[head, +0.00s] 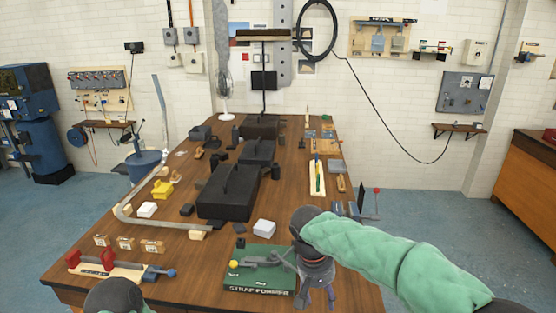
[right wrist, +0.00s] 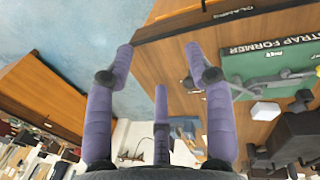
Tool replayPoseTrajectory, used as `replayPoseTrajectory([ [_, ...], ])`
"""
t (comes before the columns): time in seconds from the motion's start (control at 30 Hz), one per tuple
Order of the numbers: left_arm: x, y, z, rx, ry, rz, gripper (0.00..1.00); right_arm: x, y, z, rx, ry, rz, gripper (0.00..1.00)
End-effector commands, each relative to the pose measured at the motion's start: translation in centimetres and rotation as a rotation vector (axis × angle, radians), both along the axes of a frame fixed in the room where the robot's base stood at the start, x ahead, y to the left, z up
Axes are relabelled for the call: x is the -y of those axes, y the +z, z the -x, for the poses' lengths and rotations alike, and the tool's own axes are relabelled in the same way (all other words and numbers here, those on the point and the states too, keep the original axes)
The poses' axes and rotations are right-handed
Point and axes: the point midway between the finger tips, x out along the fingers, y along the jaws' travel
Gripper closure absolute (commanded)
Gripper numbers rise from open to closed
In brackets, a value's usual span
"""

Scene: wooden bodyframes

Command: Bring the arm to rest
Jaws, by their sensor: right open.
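My right arm comes in from the right in a green sleeve. Its gripper (head: 318,288) hangs over the table's front edge, just right of the green strap former board (head: 262,285). In the right wrist view the purple fingers of the right gripper (right wrist: 160,58) are spread apart with nothing between them. The strap former board also shows in the right wrist view (right wrist: 243,68), to the right of the fingers. Of my left arm only a rounded part shows at the bottom left of the head view; its gripper is out of sight.
Blue floor (head: 425,225) lies open to the right, before a wooden bench (head: 528,190).

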Motion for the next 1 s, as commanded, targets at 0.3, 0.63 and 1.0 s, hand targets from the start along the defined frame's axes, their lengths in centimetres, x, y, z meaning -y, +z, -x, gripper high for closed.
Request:
replayPoseTrajectory([
  [0.3,0.0,-0.2,-0.1,0.001,0.0,0.0,0.51,-0.6,-4.3,-0.2,-0.029,0.026,-0.051,0.46],
  [0.63,0.0,-0.6,0.0,0.0,0.0,0.0,0.51,-1.7,-13.1,0.4,-0.075,0.057,-0.172,0.46],
  [1.0,0.0,-1.7,0.0,0.0,0.0,0.0,0.51,-2.8,-30.6,6.9,-0.112,-0.016,-0.439,0.46],
])
